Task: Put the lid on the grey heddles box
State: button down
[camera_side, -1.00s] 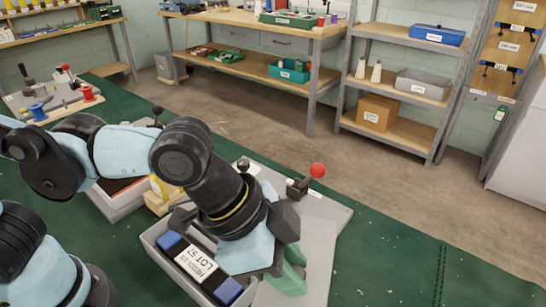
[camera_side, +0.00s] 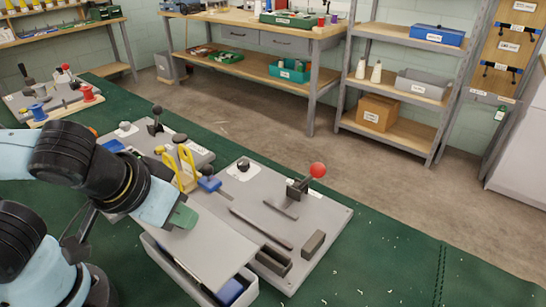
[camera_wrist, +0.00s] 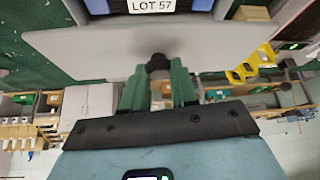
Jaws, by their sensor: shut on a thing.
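The lid is a flat grey plate (camera_side: 212,246) with a dark knob, which shows in the wrist view (camera_wrist: 157,63). My gripper (camera_side: 182,216) has green fingers, also in the wrist view (camera_wrist: 160,88), shut on that knob. The lid is over much of the grey heddles box (camera_side: 165,262) in the side view, hiding most of its inside. A blue end of the contents (camera_side: 231,291) shows past the lid's near edge. In the wrist view the box's LOT 57 label (camera_wrist: 152,5) shows beyond the lid's edge, so the lid is offset from the box. The gap between them is hard to judge.
Right of the box is a grey board (camera_side: 310,225) with slots, a dark block (camera_side: 313,243) and a red-knobbed lever (camera_side: 317,170). Yellow upright parts (camera_side: 183,165) and a blue clamp (camera_side: 209,182) stand behind the lid.

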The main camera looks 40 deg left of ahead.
aim_at(176, 237)
jog(key=shift+f, duration=3.3)
jog(key=shift+f, duration=0.45)
jog(key=shift+c, duration=1.6)
grip_release()
jog(key=shift+r, duration=3.55)
grip_shut()
